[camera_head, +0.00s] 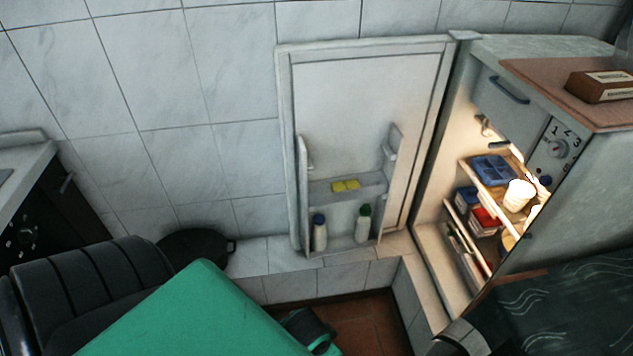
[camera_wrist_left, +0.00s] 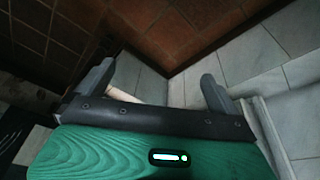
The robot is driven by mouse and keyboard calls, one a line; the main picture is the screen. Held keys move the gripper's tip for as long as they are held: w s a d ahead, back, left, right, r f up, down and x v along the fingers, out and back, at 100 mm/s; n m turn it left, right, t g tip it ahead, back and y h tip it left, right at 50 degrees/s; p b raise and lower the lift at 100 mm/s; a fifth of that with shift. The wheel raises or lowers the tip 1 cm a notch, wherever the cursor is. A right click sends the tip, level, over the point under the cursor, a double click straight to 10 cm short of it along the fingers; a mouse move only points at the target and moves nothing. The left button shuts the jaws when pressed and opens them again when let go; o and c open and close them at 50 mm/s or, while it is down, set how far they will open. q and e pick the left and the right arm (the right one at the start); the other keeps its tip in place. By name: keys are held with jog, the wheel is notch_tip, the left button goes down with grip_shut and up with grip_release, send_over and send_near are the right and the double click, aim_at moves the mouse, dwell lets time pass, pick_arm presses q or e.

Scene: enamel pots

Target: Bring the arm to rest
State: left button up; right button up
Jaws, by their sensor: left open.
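My left arm comes in from the lower left of the head view as a black sleeve and a green shell. A dark part of my left gripper (camera_head: 308,330) shows past the shell's right end, with its fingers not clearly seen. In the left wrist view the two grey fingers of the left gripper (camera_wrist_left: 155,84) stand wide apart, with nothing visibly held between them. Beyond them are brown floor tiles (camera_wrist_left: 165,38) and a pale tiled ledge. My right gripper is not seen in either view.
An open fridge (camera_head: 425,225) with stocked shelves stands at the right. Its door (camera_head: 365,110) is swung against the tiled wall and holds two bottles. A box (camera_head: 600,86) lies on the fridge top. A dark pan (camera_head: 190,249) sits on the ledge. A stove is at the far left.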

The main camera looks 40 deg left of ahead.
pick_arm(q)
jog(key=s, duration=0.2)
jog(key=shift+s+a+f, duration=0.15)
jog(key=shift+s+a, duration=0.15)
jog(key=shift+s, duration=0.1)
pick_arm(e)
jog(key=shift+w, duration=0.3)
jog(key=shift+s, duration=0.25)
